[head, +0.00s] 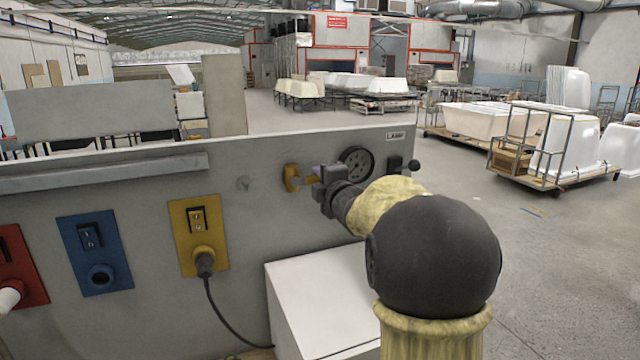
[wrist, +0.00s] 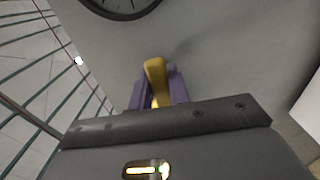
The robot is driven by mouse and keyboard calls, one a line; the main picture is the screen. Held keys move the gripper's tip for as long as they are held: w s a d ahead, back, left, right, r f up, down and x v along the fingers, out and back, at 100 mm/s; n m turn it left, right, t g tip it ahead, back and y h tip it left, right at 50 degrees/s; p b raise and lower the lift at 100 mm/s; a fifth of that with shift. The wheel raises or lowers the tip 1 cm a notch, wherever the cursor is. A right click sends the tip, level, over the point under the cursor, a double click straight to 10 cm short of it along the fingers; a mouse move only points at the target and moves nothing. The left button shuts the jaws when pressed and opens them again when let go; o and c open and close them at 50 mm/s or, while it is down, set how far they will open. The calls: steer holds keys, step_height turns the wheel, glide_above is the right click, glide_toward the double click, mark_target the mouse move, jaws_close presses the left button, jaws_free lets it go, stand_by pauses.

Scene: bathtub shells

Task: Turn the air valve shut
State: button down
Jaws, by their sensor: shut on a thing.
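The air valve (head: 291,178) is a yellow handle on the grey panel, left of a round gauge. In the wrist view the yellow handle (wrist: 155,80) stands between the two purple fingers of my gripper (wrist: 158,90). My gripper (head: 316,178) reaches the valve from the right in the head view and is shut on its handle. The fingers hide part of the handle and its base. I cannot tell the valve's exact turn position.
A round dial gauge (head: 356,162) and a black lever switch (head: 403,165) under a LAMP label sit close by the arm. Red, blue (head: 94,254) and yellow (head: 198,236) sockets line the panel's left. A white box (head: 318,300) stands below the valve.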

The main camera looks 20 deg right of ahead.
steer(key=c, duration=1.3)
jaws_free()
steer(key=shift+s, duration=0.1)
steer(key=shift+s+f, duration=0.1)
steer(key=shift+s, duration=0.15)
steer(key=s+b, duration=0.4)
steer(key=s, duration=1.2)
steer(key=shift+s, duration=0.35)
